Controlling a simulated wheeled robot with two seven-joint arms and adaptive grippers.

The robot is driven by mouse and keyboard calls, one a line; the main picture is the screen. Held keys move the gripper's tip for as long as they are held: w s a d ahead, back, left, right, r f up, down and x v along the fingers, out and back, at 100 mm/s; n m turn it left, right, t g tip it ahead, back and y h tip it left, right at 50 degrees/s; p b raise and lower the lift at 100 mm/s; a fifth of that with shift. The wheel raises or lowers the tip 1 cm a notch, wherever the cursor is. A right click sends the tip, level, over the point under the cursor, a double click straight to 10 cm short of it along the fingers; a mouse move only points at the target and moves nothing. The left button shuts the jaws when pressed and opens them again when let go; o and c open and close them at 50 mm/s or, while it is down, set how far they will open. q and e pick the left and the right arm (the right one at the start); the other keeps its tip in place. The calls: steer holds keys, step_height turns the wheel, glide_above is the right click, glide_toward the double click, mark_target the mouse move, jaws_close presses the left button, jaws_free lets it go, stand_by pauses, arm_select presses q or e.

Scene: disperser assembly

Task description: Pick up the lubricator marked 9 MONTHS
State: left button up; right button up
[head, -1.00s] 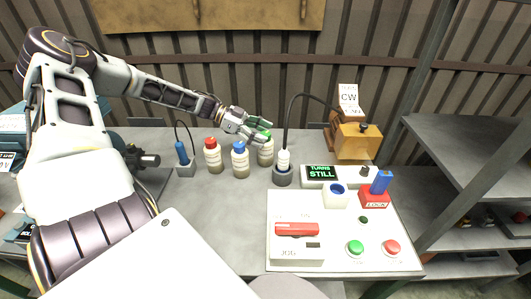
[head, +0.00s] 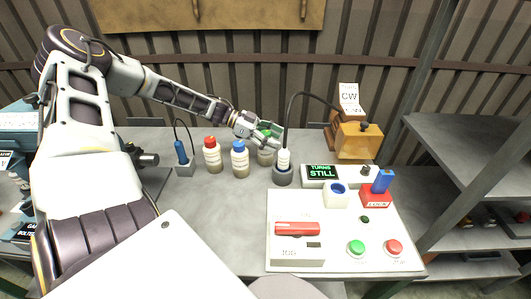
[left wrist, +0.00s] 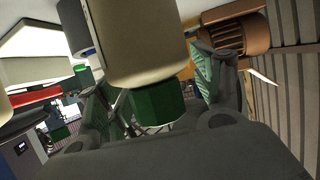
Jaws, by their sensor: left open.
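Three bottle-shaped lubricators stand in a row on the grey table: a red-capped one (head: 212,157), a blue-capped one (head: 240,161) and a green-capped one (head: 265,157). Their markings are too small to read, so I cannot tell which says 9 MONTHS. My left gripper (head: 267,137) is open at the top of the green-capped lubricator. In the left wrist view, the green cap (left wrist: 157,105) lies between the two spread fingers of the gripper (left wrist: 155,95), below the beige body (left wrist: 140,45). I cannot tell whether either finger touches it. My right gripper is not in view.
Close right of the green-capped lubricator, a white-topped device (head: 283,162) stands in a dark holder with a curved cable. A blue tool (head: 181,152) stands left. A display (head: 320,172) and control panel (head: 340,228) occupy the right. The table's front left is clear.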

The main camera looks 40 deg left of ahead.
arm_select(q)
steer(key=shift+w+d+f, duration=0.1)
steer(key=shift+d, duration=0.15)
steer(key=shift+c, duration=0.5)
